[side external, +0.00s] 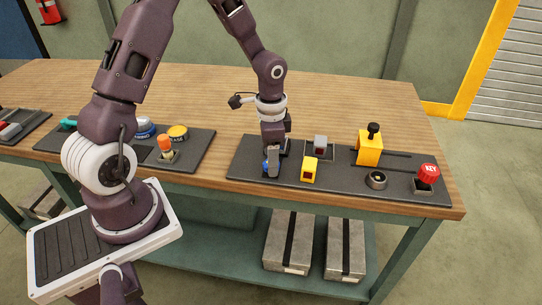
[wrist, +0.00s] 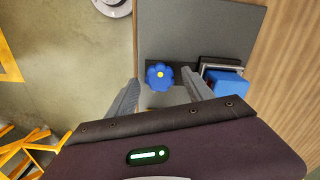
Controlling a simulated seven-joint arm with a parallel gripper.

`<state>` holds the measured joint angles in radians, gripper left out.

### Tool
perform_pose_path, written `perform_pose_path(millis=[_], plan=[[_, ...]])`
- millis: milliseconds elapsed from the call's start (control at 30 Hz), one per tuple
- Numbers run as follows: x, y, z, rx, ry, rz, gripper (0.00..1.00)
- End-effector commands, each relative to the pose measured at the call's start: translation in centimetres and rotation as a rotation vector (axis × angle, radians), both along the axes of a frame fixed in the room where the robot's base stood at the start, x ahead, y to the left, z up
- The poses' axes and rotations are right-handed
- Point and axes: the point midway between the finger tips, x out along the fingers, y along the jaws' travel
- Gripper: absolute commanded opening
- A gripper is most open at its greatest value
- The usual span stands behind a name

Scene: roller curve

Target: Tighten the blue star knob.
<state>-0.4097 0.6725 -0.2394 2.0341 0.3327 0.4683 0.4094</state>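The blue star knob (wrist: 160,75) with a yellow centre shows in the wrist view, at the near edge of the dark mat. In the side view only a bit of its blue (side external: 265,167) shows beside my gripper (side external: 272,164), which hides the rest. In the wrist view my gripper (wrist: 160,82) is open, with one grey finger on each side of the knob. A gap shows between each finger and the knob. My gripper points down at the mat's left end. How far the fingertips are above the mat is hard to tell.
A blue block (wrist: 224,82) in a grey frame sits close to the right finger.

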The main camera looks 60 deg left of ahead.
Motion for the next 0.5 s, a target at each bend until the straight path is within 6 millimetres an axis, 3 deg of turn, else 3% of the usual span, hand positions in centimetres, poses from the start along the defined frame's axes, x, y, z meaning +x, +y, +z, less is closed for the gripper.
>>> perform_pose_path(millis=[167,500], plan=[[0.0,0.0,0.3,0.0,0.001,0.001,0.6],[0.1,0.0,6.4,0.001,-0.003,0.002,0.6]])
